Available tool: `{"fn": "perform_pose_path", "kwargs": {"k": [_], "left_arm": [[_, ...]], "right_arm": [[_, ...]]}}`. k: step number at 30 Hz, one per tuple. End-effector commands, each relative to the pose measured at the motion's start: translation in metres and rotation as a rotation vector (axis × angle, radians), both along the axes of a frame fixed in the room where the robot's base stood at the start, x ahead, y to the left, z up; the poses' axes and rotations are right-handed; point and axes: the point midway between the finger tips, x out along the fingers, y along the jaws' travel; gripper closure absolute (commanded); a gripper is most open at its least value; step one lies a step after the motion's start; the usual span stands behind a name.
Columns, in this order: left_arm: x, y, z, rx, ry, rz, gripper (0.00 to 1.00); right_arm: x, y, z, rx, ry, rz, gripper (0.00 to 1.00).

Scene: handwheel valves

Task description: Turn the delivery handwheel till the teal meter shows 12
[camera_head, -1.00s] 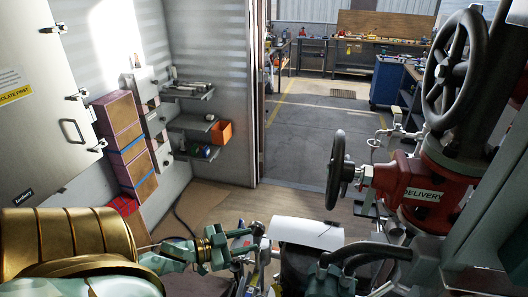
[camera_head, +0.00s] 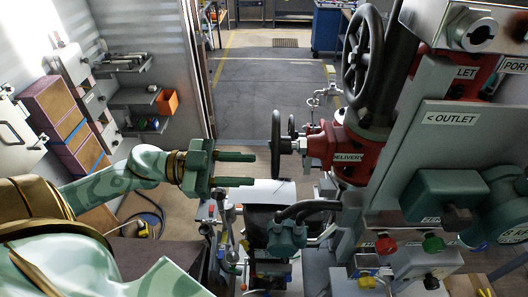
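The delivery handwheel (camera_head: 277,145) is a dark wheel seen nearly edge-on, on the left end of a red valve body labelled DELIVERY (camera_head: 347,158). My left gripper (camera_head: 253,169) is left of the wheel and a little lower in the picture. Its two green fingers point right with a clear gap between them and nothing in it. A gap also shows between the fingertips and the wheel. A teal-green housing with a round part (camera_head: 505,205) is at the right edge; whether it is the teal meter, and any reading, I cannot tell. My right gripper is not in view.
A larger black handwheel (camera_head: 362,60) stands above the red valve. A grey OUTLET panel (camera_head: 450,119) is at right. Below the gripper are a teal unit with black hoses (camera_head: 287,235) and small fittings. Shelves and an orange bin (camera_head: 167,103) are at left.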

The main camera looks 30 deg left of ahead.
Motion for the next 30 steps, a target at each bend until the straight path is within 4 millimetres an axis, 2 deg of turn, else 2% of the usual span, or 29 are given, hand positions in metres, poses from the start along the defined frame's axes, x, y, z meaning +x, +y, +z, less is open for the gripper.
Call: {"fn": "perform_pose_path", "kwargs": {"k": [12,30], "left_arm": [[0.026,-0.043,0.001,-0.001,-0.004,-0.001,0.64],[0.028,-0.045,0.001,-0.002,0.000,0.002,0.64]], "right_arm": [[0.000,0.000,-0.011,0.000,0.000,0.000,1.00],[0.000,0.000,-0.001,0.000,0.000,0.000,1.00]]}}
